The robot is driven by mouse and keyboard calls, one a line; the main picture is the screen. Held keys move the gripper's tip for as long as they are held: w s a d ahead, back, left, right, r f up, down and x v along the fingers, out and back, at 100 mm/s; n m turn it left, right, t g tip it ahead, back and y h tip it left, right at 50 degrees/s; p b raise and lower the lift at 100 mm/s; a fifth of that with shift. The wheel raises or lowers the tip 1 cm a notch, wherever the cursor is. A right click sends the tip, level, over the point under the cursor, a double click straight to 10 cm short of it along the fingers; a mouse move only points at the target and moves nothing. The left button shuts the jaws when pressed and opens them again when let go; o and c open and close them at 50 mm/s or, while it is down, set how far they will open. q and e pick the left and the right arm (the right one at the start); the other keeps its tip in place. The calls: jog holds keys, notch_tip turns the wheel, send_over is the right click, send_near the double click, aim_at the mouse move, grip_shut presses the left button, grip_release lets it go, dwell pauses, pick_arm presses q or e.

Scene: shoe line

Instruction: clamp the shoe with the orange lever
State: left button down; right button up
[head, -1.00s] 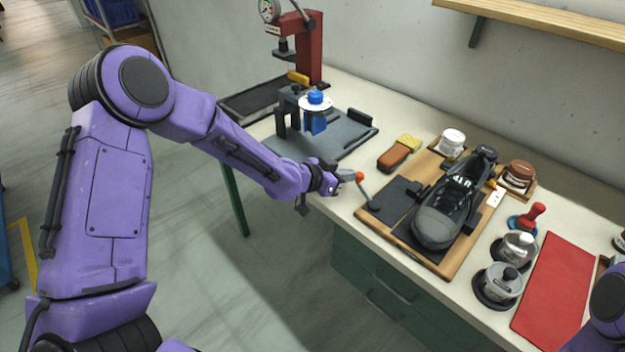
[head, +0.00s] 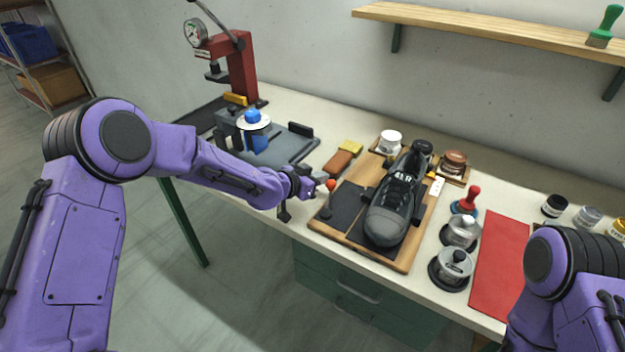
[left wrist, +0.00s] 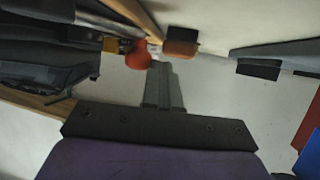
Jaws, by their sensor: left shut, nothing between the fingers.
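The dark grey shoe (head: 395,200) lies on a wooden board (head: 399,262) with dark pads, toe toward the front edge. The lever with the orange knob (head: 331,185) stands at the board's left side, roughly upright. My left gripper (head: 314,188) is shut and empty just left of the knob; whether they touch is hard to tell. In the left wrist view, the orange knob (left wrist: 138,55) shows beside the shut fingers (left wrist: 165,82), and part of the shoe (left wrist: 40,62) shows at the left. My right gripper is out of view.
A grey fixture plate (head: 290,148) and a red press (head: 241,72) stand to the left. Jars, a red-handled stamp (head: 467,201), metal pots (head: 454,265) and a red mat (head: 499,262) are to the right. A shelf (head: 480,28) hangs above.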

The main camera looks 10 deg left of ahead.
pick_arm(q)
jog(key=shift+w+d, duration=0.2)
jog(key=shift+d, duration=0.35)
dwell(0.4)
jog(key=shift+a+r+p, duration=0.25)
jog(key=shift+r+p, duration=0.05)
jog(key=shift+p, duration=0.05)
jog(key=a+r+p, duration=0.1)
jog(key=a+p, duration=0.1)
jog(key=shift+a+r+p, duration=0.4)
jog(key=shift+s+a+f+b, duration=0.15)
jog(key=shift+a+b, duration=0.5)
jog(key=shift+a, duration=0.45)
jog(key=a+r, duration=0.3)
jog(key=a, duration=0.4)
jog(key=shift+s+r, duration=0.3)
jog(key=shift+s, duration=0.1)
